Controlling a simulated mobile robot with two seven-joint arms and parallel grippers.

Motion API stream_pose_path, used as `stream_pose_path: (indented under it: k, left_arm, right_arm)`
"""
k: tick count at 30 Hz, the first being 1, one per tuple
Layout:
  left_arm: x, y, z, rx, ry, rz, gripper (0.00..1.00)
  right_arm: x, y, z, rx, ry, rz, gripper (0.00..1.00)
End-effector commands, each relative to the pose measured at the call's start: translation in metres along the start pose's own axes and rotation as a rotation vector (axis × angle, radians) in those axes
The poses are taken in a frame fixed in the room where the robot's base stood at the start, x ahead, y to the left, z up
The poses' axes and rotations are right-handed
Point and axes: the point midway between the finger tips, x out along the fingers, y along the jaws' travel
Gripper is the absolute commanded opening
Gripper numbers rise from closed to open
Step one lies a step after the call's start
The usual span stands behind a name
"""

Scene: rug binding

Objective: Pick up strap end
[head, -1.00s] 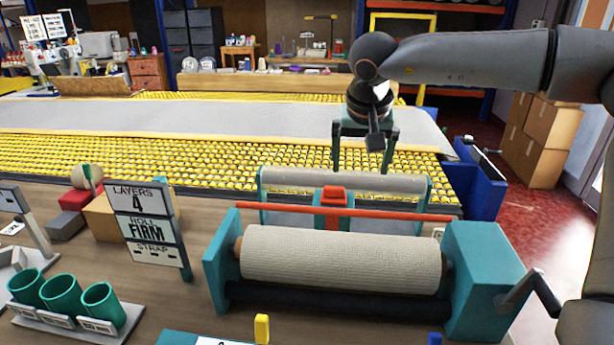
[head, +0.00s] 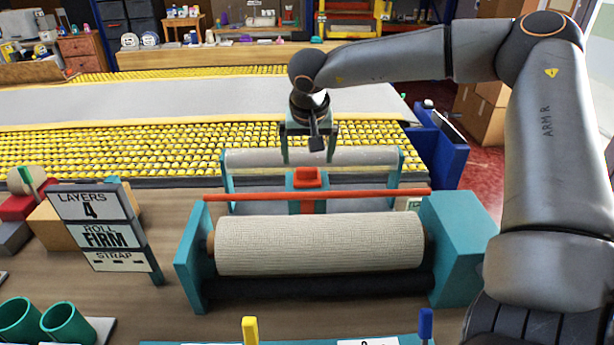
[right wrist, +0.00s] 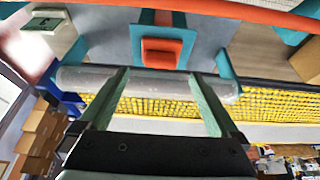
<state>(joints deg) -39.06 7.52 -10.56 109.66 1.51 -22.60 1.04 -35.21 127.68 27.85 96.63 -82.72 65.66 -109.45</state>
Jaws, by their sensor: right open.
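My right gripper (head: 309,156) is open and empty, pointing down over the pale grey roller (head: 360,155) at the back of the teal stand. Its two green fingers also show in the right wrist view (right wrist: 160,76), apart, with the roller beyond them. A red block (head: 308,177) on a teal upright sits just in front of the fingers; it also shows in the right wrist view (right wrist: 161,53), outside the finger gap. I cannot pick out a strap end for certain. A cream rolled rug (head: 320,244) lies across the stand. My left gripper is out of view.
A red bar (head: 370,194) runs between the roller and the rug. A sign (head: 95,206) reads LAYERS 4, ROLL FIRM, STRAP. Green cups (head: 68,324) stand front left. Behind is a yellow roller bed (head: 120,150); a blue bin (head: 437,150) stands at right.

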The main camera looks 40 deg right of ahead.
Motion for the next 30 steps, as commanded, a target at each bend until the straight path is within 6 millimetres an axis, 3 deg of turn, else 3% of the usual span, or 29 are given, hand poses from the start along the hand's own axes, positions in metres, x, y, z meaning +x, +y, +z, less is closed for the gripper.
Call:
stream_pose_path:
  k: [9, 18, 30]
  left_arm:
    - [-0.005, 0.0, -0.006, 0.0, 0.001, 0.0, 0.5]
    - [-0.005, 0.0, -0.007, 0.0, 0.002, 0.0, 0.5]
    - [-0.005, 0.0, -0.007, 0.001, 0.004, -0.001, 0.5]
  right_arm:
    - [0.04, 0.0, 0.002, 0.002, -0.002, 0.002, 0.97]
    - [0.044, 0.0, 0.002, 0.002, 0.0, 0.0, 0.97]
    - [0.044, 0.0, 0.002, 0.001, 0.0, 0.0, 0.54]
